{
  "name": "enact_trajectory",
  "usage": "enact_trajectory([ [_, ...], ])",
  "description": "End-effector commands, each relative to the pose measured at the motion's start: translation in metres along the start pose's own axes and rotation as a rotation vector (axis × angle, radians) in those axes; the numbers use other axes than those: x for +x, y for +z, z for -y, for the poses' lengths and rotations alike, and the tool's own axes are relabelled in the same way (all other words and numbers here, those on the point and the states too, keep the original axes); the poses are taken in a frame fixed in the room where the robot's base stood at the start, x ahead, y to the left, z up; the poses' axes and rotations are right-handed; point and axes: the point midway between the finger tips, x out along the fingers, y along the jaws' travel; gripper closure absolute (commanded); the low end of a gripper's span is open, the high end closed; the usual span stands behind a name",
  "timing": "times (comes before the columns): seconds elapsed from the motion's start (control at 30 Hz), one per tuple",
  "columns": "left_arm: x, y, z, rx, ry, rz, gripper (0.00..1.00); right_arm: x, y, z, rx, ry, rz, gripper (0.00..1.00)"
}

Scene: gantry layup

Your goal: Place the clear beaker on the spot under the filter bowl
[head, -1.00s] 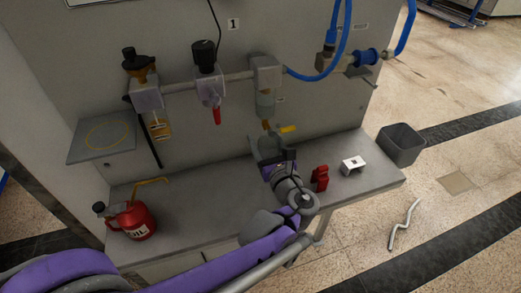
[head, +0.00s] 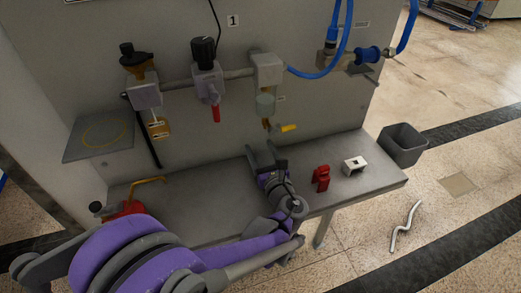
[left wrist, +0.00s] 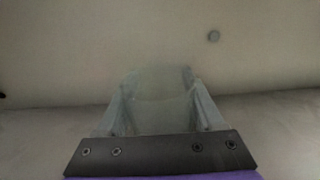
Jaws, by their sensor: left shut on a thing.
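My left gripper (head: 263,155) is over the bench, below and slightly in front of the right-hand filter bowl (head: 265,105). In the left wrist view the clear beaker (left wrist: 160,92) stands between the two fingers, and the gripper (left wrist: 158,112) is shut on it. The beaker is pale and see-through, and hard to make out in the head view. The filter bowl hangs under a grey block on the pipe, with a yellow-handled drain valve (head: 287,128) below it. The spot under the bowl cannot be made out. My right gripper is not in view.
The bench (head: 200,205) carries a red block (head: 321,178) and a white bracket (head: 354,166) on the right. A red oil can (head: 128,208) is partly hidden by my arm. A grey shelf (head: 82,150) bears a yellow ring. A bin (head: 402,145) stands beyond the bench.

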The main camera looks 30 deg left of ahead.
Motion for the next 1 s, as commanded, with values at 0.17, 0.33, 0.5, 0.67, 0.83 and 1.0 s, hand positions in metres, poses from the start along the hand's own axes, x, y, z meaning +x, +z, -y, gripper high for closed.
enact_trajectory([
  [0.17,0.000,-0.004,0.000,0.000,0.000,0.000,0.28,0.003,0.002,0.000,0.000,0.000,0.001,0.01],
  [0.33,0.000,-0.003,0.000,0.000,0.000,0.000,0.01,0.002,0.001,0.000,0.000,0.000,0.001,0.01],
  [0.5,0.000,-0.003,0.000,0.000,0.000,0.000,0.01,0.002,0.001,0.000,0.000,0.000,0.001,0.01],
  [0.67,0.000,0.001,0.000,0.000,0.000,0.000,0.01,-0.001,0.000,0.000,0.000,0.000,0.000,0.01],
  [0.83,-0.024,0.000,0.001,0.000,-0.004,-0.001,0.01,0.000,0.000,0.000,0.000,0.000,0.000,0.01],
  [1.0,-0.062,0.000,0.002,-0.001,-0.006,-0.002,0.01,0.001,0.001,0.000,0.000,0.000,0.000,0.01],
])
